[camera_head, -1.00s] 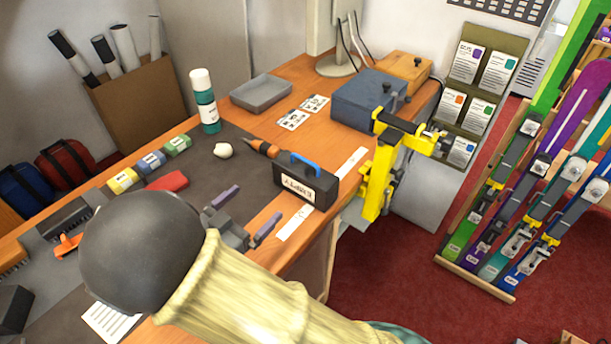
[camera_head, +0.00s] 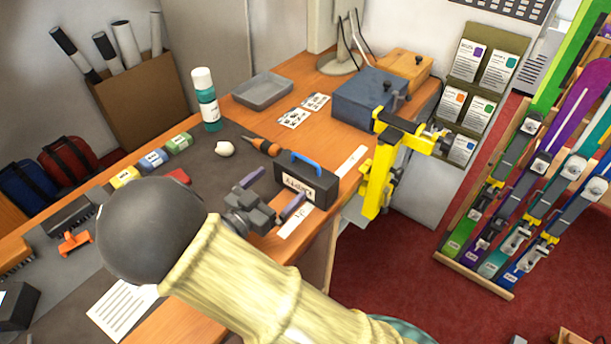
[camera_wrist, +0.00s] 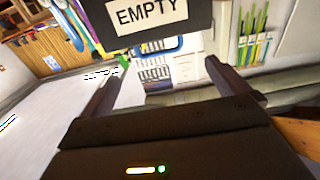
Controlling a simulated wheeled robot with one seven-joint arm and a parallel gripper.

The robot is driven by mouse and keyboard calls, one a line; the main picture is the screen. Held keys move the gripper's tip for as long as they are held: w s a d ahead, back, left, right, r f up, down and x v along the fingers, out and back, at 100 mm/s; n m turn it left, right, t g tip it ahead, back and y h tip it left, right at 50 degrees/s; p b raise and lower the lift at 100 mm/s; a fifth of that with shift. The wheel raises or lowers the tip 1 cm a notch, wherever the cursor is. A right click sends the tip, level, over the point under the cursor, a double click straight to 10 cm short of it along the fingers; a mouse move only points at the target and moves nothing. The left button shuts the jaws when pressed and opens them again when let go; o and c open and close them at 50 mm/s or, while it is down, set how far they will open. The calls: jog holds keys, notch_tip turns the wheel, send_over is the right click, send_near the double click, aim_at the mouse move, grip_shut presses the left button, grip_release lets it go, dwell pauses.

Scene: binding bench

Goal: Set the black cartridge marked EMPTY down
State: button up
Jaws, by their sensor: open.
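The black cartridge (camera_head: 321,186) with a blue handle (camera_head: 306,161) on top stands on the bench near its front edge.
A yellow clamp (camera_head: 380,175) stands at the bench edge just right of the cartridge. An orange-handled tool (camera_head: 262,146) and a white lump (camera_head: 224,149) lie behind it. A blue box (camera_head: 370,98), a grey tray (camera_head: 262,90) and a green bottle (camera_head: 207,105) stand farther back.

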aim_at(301, 171)
jog(key=x, duration=0.4)
jog(key=shift+d+p, duration=0.15)
jog(key=shift+p, duration=0.15)
jog(key=shift+p+x, duration=0.9)
jog(key=shift+x, duration=1.75)
jog(key=shift+f, duration=0.1)
jog(key=shift+s, duration=0.1)
jog(key=c, duration=1.8)
jog(key=shift+c, duration=0.2)
jog(key=shift+r, duration=0.2)
notch_tip(301, 171, up, 10)
jog(key=b, duration=0.1)
